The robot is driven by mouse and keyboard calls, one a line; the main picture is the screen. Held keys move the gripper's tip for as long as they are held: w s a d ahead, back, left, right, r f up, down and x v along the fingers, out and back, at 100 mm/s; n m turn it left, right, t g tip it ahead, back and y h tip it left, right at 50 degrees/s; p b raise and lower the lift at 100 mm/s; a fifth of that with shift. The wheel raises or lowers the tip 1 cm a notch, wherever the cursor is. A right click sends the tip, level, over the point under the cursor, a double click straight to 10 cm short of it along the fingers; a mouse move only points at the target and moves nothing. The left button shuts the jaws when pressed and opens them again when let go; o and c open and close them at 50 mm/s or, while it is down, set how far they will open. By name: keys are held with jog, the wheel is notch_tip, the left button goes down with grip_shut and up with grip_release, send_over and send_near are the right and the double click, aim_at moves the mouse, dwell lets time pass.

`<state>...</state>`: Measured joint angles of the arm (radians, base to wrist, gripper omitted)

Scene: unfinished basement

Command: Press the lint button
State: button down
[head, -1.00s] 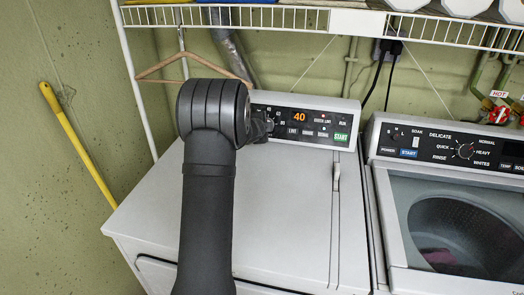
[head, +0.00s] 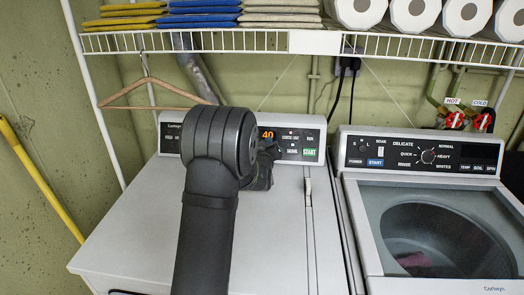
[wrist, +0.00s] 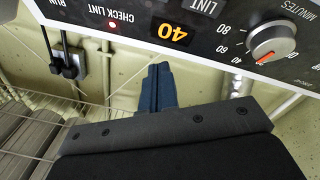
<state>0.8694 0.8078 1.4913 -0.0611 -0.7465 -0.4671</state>
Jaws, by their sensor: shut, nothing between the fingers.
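My gripper (head: 271,152) is in front of the panel. In the wrist view my gripper's fingers (wrist: 156,78) are together, empty, and appear below the display. I cannot tell how far the tips are from the panel.
The panel also has a green START button (head: 309,153), a lit CHECK LINT lamp (wrist: 112,23) and a minutes knob (wrist: 271,41). A washer (head: 420,160) stands on the right. A wire shelf (head: 250,41) with folded cloths and rolls crosses above. The dryer top (head: 130,230) is clear.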

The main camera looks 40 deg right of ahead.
jog(key=s+a+f+n+t+y, duration=0.1)
jog(key=a+n+t+y, duration=0.4)
jog(key=n, duration=1)
jog(key=shift+s+a+f+y, duration=0.35)
jog(key=shift+s+y, duration=0.35)
jog(key=shift+s, duration=0.05)
jog(key=shift+w+d+f, duration=0.65)
jog(key=shift+w+d, duration=0.3)
jog(key=shift+w+d+f, duration=0.65)
jog(key=shift+w+d, duration=0.25)
jog(key=shift+w, duration=0.05)
jog(key=shift+w+d+f, duration=0.65)
jog(key=shift+w+d, duration=0.3)
jog(key=shift+w+d+f, duration=0.15)
jog(key=shift+w+d, duration=0.1)
jog(key=shift+d, duration=0.05)
